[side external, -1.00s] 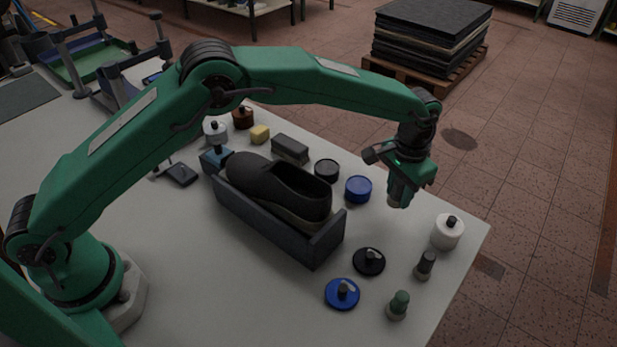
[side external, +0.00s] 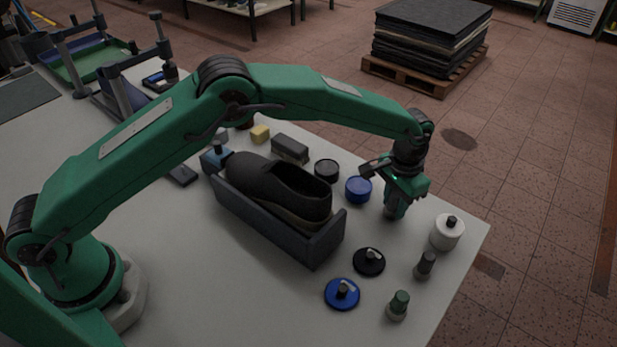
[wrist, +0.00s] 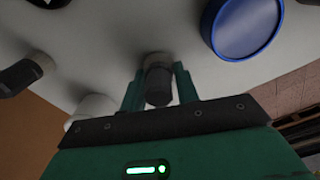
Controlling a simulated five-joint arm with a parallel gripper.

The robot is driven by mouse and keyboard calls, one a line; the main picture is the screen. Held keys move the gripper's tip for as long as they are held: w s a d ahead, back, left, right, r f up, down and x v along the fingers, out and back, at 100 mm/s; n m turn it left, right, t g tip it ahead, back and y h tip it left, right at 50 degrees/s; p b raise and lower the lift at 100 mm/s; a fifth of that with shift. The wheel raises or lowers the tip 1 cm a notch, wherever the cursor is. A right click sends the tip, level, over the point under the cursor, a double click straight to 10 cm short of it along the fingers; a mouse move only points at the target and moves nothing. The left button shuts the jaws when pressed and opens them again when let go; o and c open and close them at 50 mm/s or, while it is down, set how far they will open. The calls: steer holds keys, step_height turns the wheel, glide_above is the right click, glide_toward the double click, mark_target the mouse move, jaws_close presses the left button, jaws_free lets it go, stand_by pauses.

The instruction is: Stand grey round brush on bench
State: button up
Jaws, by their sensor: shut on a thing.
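The grey round brush (wrist: 158,83) shows in the wrist view as a dark grey handle with a paler bristle end, between the two green fingers of my gripper (wrist: 160,94). The fingers are shut on its handle. In the side view my gripper (side external: 396,207) points down over the right part of the bench (side external: 225,285). The brush's pale end (side external: 390,214) is low, bristles down and roughly upright. I cannot tell whether it touches the bench. My fingers hide most of the handle there.
A blue tin (side external: 358,189) stands left of my gripper and a white jar (side external: 447,233) right of it. A dark brush (side external: 425,265) and a green brush (side external: 398,305) stand nearer the front. Black (side external: 369,261) and blue (side external: 342,293) lids lie near a shoe (side external: 280,187) in a dark box.

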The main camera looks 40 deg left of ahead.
steer(key=o, duration=1)
steer(key=shift+f, duration=0.15)
step_height(320, 180, up, 12)
steer(key=shift+r, duration=0.15)
stand_by(0.5)
